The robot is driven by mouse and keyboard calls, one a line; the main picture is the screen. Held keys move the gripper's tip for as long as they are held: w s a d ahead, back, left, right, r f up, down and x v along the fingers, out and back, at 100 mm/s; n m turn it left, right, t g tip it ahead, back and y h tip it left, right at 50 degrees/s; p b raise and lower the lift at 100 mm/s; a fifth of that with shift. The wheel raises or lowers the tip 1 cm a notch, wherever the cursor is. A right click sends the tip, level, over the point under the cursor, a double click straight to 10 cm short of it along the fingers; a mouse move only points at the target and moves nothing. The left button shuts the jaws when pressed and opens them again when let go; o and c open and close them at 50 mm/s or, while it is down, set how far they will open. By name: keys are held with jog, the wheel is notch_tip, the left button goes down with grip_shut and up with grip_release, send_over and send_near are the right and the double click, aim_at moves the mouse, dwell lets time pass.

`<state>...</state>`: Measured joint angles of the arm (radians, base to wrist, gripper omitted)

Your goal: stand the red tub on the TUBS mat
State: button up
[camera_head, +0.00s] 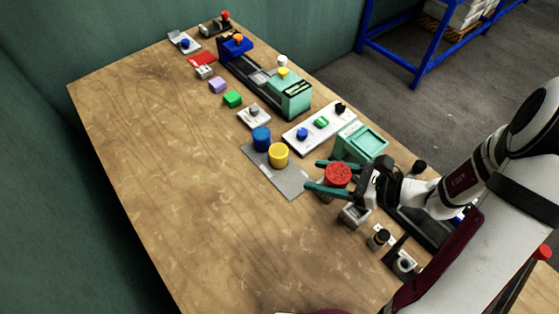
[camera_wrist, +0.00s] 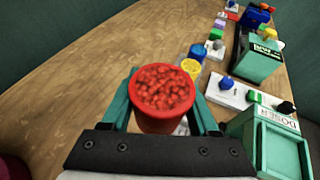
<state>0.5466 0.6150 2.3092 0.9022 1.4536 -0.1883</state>
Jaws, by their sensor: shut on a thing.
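The red tub (camera_wrist: 163,97) is full of red pieces. My gripper (camera_wrist: 163,112) has its two green fingers shut on the tub's sides and holds it upright. In the head view my gripper (camera_head: 322,178) and the red tub (camera_head: 338,175) are just right of the near end of the grey TUBS mat (camera_head: 289,186). I cannot tell the tub's exact height above the table. A blue tub (camera_head: 262,138) and a yellow tub (camera_head: 278,155) stand on the far part of the mat. The mat's near end is bare. Its lettering is not readable.
A green machine labelled DOSER (camera_wrist: 279,142) stands right of my gripper. A white panel with coloured knobs (camera_head: 307,135) lies beyond it. A small grey block (camera_head: 354,215) and a dark bottle (camera_head: 378,239) stand nearby. The table's left side is clear.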

jog(key=s+a+f+n+g+h, duration=0.1)
jog(key=s+f+n+g, duration=0.1)
jog(key=s+n+g, duration=0.55)
jog(key=s+a+f+n+g+h, duration=0.1)
jog(key=s+f+n+g+h, duration=0.15)
jog(key=s+n+g, duration=0.55)
jog(key=s+d+n+h, duration=0.4)
jog(key=d+n+h, duration=1.05)
jog(key=h, duration=0.25)
jog(key=w+d+r+n+t+h, duration=0.1)
jog(key=w+d+n+t+h, duration=0.45)
jog(key=w+n, duration=0.2)
jog(key=n+t+y, duration=0.4)
jog(key=n+t, duration=0.8)
jog(key=t, duration=0.2)
send_over(304, 175)
notch_tip(304, 175, down, 6)
jog(key=shift+d+r, duration=0.1)
notch_tip(304, 175, down, 4)
jog(key=shift+f, duration=0.1)
jog(key=shift+f, duration=0.15)
